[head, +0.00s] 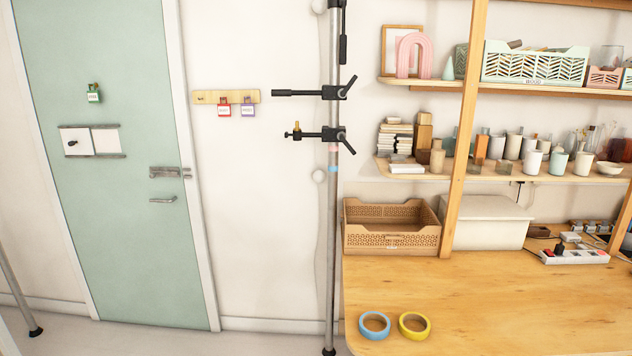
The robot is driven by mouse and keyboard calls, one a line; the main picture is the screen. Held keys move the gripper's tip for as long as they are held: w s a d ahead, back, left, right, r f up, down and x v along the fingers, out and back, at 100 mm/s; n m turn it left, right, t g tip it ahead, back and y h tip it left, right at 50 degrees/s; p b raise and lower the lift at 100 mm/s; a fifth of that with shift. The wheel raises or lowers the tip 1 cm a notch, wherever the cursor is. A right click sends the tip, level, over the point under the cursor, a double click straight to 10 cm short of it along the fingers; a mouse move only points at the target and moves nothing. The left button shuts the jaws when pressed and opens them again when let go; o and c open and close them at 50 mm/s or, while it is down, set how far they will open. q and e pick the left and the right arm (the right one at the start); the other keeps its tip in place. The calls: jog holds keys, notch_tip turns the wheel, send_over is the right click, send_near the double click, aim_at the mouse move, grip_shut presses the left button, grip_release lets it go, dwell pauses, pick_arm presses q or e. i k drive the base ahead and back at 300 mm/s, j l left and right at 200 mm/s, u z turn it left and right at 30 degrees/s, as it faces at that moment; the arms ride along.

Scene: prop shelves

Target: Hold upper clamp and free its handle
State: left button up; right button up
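A grey vertical pole (333,240) stands just left of the wooden desk. Two black clamps sit on it, one above the other. The upper clamp (330,93) has a long black arm out to the left and an angled handle (347,86) on the right. The lower clamp (330,134) has a brass-coloured fitting (297,132) at its left end and a handle slanting down to the right. Another black part (343,38) lies along the pole near the top edge, partly cut off. Neither gripper is in view.
Pink and blue bands mark the pole below the lower clamp. A shelf upright (464,130) and loaded shelves (500,172) stand to the right. A blue tape roll (362,324) and yellow tape roll (402,330) lie on the desk (480,300). A green door (120,230) is left.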

aim_at(342, 93)
jog(key=i+j+u, duration=0.15)
jog(key=i, duration=0.55)
jog(key=i+j+u, duration=0.1)
jog(key=i, duration=0.65)
